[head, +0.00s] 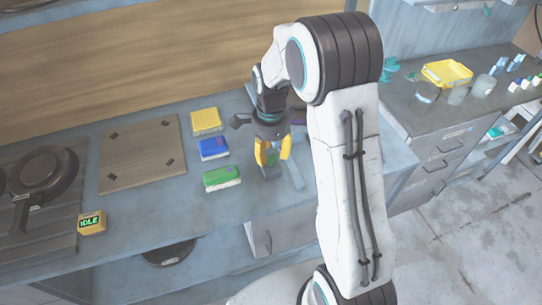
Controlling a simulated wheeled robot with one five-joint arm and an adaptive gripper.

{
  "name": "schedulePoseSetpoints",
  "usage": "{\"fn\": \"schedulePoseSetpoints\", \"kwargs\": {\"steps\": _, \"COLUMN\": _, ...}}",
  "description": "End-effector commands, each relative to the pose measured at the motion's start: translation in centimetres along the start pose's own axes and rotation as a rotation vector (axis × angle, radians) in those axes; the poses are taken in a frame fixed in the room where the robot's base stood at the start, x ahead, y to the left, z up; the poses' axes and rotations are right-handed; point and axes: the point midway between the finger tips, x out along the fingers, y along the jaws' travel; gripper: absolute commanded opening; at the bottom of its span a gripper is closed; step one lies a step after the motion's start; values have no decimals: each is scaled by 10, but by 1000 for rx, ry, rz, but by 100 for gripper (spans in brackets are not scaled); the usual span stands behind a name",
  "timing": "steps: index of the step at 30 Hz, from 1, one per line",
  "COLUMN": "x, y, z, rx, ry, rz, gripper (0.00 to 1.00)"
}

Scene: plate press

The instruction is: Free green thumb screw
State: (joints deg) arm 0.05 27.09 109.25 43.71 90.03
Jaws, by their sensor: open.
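My gripper (273,160) has yellow fingers, which are spread apart and point down over the right part of the blue-grey bench. Just below and between the fingertips is a small dark green piece (271,166), low on the bench. It may be the green thumb screw, but it is too small and too covered by the fingers to be sure. I cannot tell whether the fingers touch it. A flat grey bar (293,174) lies just right of the fingers.
Yellow (206,121), blue (213,148) and green (222,178) blocks stand left of my gripper. A yellow tray (447,73) sits on the right bench.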

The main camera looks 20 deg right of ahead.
Motion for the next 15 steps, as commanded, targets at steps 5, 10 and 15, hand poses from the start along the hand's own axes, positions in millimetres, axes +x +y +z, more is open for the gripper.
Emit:
{"fn": "schedulePoseSetpoints", "kwargs": {"steps": 5, "x": 16, "y": 0, "z": 0, "rx": -1, "ry": 0, "rz": 1, "gripper": 44}}
{"fn": "schedulePoseSetpoints", "kwargs": {"steps": 10, "x": 22, "y": 0, "z": 0, "rx": -1, "ry": 0, "rz": -1, "gripper": 44}}
{"fn": "schedulePoseSetpoints", "kwargs": {"steps": 15, "x": 23, "y": 0, "z": 0, "rx": -1, "ry": 0, "rz": -1, "gripper": 44}}
